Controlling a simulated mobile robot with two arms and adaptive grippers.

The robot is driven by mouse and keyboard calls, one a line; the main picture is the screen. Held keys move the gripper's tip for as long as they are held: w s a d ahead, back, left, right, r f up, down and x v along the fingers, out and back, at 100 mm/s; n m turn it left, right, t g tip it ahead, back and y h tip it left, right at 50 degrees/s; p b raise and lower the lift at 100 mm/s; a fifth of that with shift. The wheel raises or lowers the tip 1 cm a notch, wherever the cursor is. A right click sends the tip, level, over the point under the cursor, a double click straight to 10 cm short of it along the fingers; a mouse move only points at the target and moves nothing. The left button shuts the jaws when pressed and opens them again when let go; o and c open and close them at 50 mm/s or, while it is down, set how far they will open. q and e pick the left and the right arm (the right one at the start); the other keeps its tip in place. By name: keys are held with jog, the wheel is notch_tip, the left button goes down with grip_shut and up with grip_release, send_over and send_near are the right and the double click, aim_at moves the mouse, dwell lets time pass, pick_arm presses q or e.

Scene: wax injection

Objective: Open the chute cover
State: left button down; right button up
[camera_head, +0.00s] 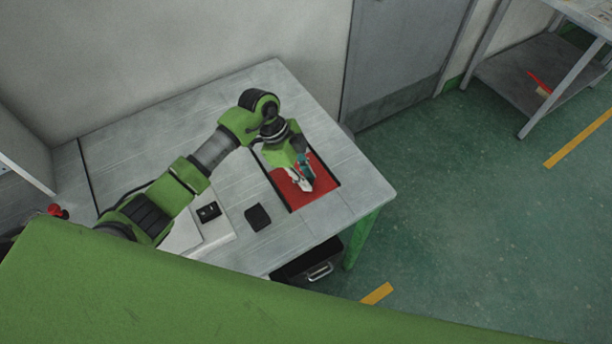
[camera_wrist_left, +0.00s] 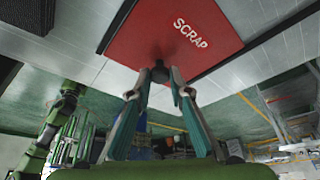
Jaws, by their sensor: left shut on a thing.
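The chute cover is a red plate (camera_head: 318,197) set in a dark-edged opening near the right end of the grey table. In the left wrist view the red cover (camera_wrist_left: 150,30) carries the white word SCRAP and a small dark knob (camera_wrist_left: 158,73) near its edge. My left gripper (camera_head: 303,184) is over the cover, fingers pointing down. In the left wrist view my left gripper (camera_wrist_left: 157,82) has its fingertips closed around the knob. The cover looks flat in the tabletop; any small lift cannot be told. My right gripper is not in view.
On the table (camera_head: 350,183) left of the cover are a small black square (camera_head: 257,217) and a white box with a black panel (camera_head: 208,211). A black case with a handle (camera_head: 312,262) is below the front edge. The floor (camera_head: 440,220) to the right is clear.

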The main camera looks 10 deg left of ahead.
pick_arm(q)
jog(key=w+a+b, duration=0.2)
jog(key=w+a, duration=0.2)
jog(key=w+a+b, duration=0.2)
jog(key=w+a, duration=0.2)
jog(key=shift+f+b, duration=0.2)
jog(key=shift+b, duration=0.1)
jog(key=shift+w+a+r, duration=0.2)
jog(key=shift+w+a, duration=0.05)
jog(key=shift+a, duration=0.05)
jog(key=c, duration=1.9)
grip_release()
